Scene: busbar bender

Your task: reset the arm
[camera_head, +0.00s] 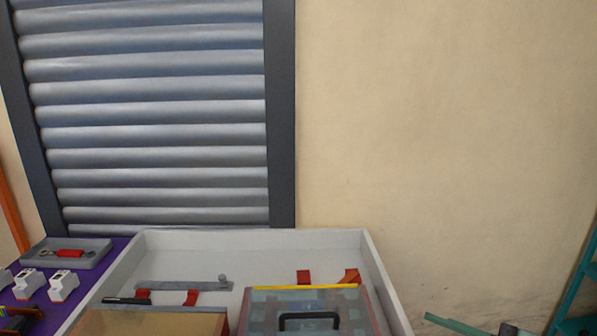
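Neither of my grippers can be made out in the head view, and no part of my arms shows clearly. A pale grey open-topped tray (300,240) stands at the bottom centre. In it lie a grey metal bar (178,285) with a round knob at its right end, a black pen-like item (127,300) and several red pieces, one of them a red clip (304,277). A busbar bender cannot be told apart in this view.
A clear-lidded case (265,312) with a black handle and a brown box (150,322) stand at the tray's front. A teal frame (580,290) stands right. A shutter and bare wall are behind.

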